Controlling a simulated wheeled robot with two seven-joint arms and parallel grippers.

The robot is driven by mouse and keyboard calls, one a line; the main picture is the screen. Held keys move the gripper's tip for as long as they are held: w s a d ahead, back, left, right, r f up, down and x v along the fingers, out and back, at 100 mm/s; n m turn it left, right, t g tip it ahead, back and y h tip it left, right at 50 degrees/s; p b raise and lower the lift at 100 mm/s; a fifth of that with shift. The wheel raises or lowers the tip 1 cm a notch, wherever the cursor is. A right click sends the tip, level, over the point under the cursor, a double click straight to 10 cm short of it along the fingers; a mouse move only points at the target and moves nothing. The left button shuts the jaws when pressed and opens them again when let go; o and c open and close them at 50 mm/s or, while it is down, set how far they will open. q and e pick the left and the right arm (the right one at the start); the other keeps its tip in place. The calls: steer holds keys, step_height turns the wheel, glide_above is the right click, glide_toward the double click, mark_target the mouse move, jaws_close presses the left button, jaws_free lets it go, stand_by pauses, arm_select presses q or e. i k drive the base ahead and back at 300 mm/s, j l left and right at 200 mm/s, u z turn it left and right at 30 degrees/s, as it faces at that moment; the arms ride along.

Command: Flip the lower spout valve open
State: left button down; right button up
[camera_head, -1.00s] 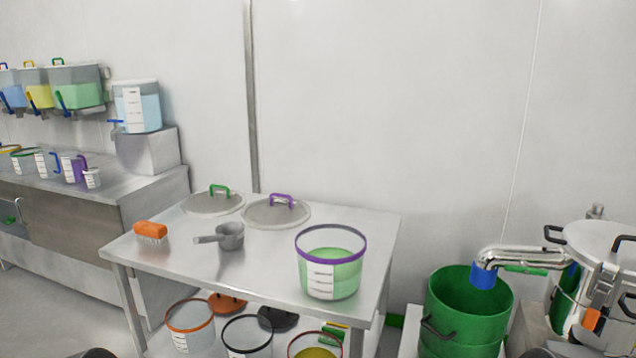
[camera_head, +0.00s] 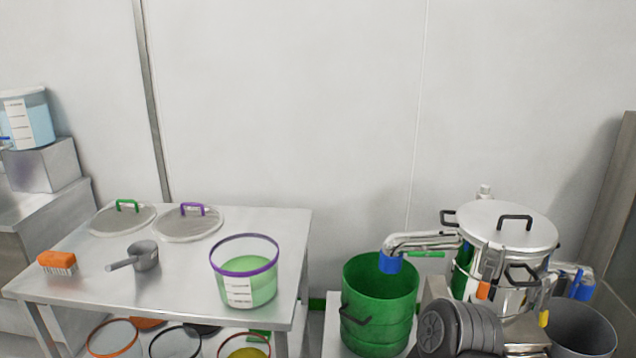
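A steel vessel (camera_head: 507,235) with a lidded top and black handles stands at the right. A curved steel spout (camera_head: 425,241) with a blue end and a green lever (camera_head: 427,254) reaches left from it, over a green bucket (camera_head: 380,290). A second spout (camera_head: 572,284), also with a blue end, sits lower on the vessel's right side, above a grey bucket (camera_head: 583,325). I cannot clearly make out this lower spout's valve or its position. Neither gripper shows; a dark grey rounded arm part of mine covers the vessel's lower front.
A steel table (camera_head: 180,270) on the left holds two lids, an orange brush (camera_head: 57,262), a grey scoop (camera_head: 146,256) and a purple-rimmed tub (camera_head: 248,275) of green material. Several tubs are under it. A box with a blue-filled dispenser (camera_head: 27,118) stands far left.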

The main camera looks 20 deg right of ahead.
mark_target(575, 281)
steer(key=z, duration=1.95)
steer(key=i+l, duration=0.2)
steer(key=l, duration=0.2)
steer(key=i+l, duration=0.15)
steer(key=l, duration=0.2)
steer(key=i+l, duration=0.2)
steer(key=l, duration=0.2)
steer(key=i+l, duration=0.2)
steer(key=l, duration=0.2)
steer(key=i+l, duration=0.2)
steer(key=l, duration=0.15)
steer(key=i+l, duration=0.15)
steer(key=l, duration=0.25)
steer(key=i+l, duration=0.2)
steer(key=l, duration=0.2)
steer(key=u, duration=0.05)
